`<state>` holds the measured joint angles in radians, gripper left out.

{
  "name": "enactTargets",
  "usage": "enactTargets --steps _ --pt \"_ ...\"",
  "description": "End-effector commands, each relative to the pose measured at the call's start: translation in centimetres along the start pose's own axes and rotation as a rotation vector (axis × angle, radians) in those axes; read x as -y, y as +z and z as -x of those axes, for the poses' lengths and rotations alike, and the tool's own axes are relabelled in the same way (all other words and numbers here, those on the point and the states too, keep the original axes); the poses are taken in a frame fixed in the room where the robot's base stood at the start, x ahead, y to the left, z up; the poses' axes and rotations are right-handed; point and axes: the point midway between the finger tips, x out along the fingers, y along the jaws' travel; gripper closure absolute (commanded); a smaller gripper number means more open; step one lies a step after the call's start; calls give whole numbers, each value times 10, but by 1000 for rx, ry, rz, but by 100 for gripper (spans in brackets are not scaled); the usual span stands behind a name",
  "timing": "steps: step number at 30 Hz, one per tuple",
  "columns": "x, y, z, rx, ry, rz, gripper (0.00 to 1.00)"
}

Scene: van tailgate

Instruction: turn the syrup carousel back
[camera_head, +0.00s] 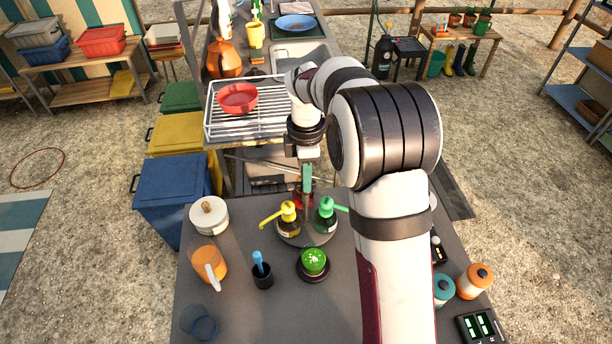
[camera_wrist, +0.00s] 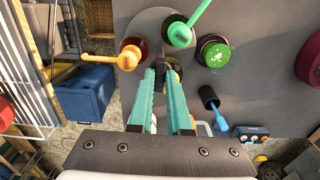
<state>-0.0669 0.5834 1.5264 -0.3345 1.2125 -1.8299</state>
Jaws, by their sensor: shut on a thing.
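The syrup carousel (camera_head: 304,239) is a round grey turntable near the back edge of the counter. A yellow-pump bottle (camera_head: 289,218) stands at its left and a green-pump bottle (camera_head: 325,220) at its right. Something red shows behind them, partly hidden. My gripper (camera_head: 306,188) points down behind and between the two pumps. In the wrist view its teal fingers (camera_wrist: 164,72) are shut on a small dark part among the bottles, which seems to be the carousel's post. An orange-looking pump (camera_wrist: 128,58) and a green pump (camera_wrist: 181,36) stand beside the fingertips.
A green dome on a dark base (camera_head: 313,263) stands close in front of the carousel. A black cup with a blue handle (camera_head: 262,275), an orange jug (camera_head: 209,264) and a white lidded pot (camera_head: 209,215) stand left. A wire rack with a red bowl (camera_head: 238,97) lies beyond.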

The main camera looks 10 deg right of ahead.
Motion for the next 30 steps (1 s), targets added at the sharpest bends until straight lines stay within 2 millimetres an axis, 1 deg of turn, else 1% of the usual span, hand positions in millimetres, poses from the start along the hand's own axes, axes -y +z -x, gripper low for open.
enactTargets --steps 5,6,11,19,23,26,29,30 --pt "0 -2 1 -4 2 -1 100" --pt "0 -2 1 -4 2 -1 82" --pt "0 -1 1 -3 2 -1 54" --pt "0 -1 1 -1 1 -2 54" --pt "-1 0 12 -1 3 -2 54" --pt "-1 -1 34 -2 6 -2 54" --pt "-1 0 65 -1 7 -2 54" --pt "-1 -1 78 -2 7 -2 54"
